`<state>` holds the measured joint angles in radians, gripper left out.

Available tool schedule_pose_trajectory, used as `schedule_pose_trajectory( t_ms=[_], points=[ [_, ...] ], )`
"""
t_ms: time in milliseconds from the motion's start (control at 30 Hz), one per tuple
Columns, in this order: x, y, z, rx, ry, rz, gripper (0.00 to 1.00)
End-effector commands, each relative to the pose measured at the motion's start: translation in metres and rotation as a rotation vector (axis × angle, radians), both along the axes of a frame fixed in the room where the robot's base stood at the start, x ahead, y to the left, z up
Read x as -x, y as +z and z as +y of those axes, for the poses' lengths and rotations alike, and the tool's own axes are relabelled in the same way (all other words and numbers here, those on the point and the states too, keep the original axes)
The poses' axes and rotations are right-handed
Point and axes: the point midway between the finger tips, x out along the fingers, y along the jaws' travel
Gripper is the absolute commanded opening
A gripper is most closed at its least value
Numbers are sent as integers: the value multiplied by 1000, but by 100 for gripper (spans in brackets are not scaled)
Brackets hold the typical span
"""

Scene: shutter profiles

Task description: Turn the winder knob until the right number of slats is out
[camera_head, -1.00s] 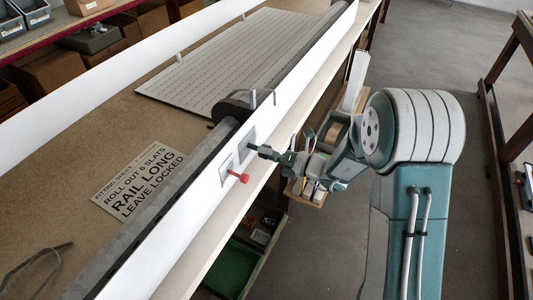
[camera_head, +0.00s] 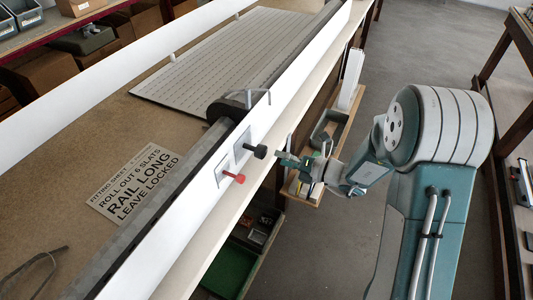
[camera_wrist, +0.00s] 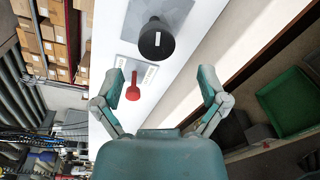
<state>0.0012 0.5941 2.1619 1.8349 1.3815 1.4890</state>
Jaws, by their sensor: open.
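The black winder knob (camera_head: 260,151) stands out from a grey plate on the white rail; it also shows in the wrist view (camera_wrist: 157,40). A red lever (camera_head: 238,178) sticks out of a second plate beside it; it shows again in the wrist view (camera_wrist: 133,92). My gripper (camera_head: 281,158) is open and empty, a short gap to the right of the knob. In the wrist view its fingers (camera_wrist: 162,88) are spread, with the knob ahead of them. The slatted shutter (camera_head: 235,55) lies flat beyond the roller (camera_head: 232,106).
A sign (camera_head: 137,185) on the bench reads "ROLL OUT 6 SLATS", "RAIL LONG", "LEAVE LOCKED". A white ledge (camera_head: 225,222) runs below the rail. A wooden tray (camera_head: 307,187) and a green bin (camera_head: 232,268) sit lower down. Open floor lies right of the bench.

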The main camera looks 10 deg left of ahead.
Motion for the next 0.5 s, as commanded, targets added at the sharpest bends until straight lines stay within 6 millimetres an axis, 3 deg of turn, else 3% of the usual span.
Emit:
schedule_pose_trajectory(
  t_ms=[200, 500],
  points=[
    [12, 3, -42, 0, -4, 0, 93],
    [18, 4, -59, 1, 0, 0, 93]
  ],
)
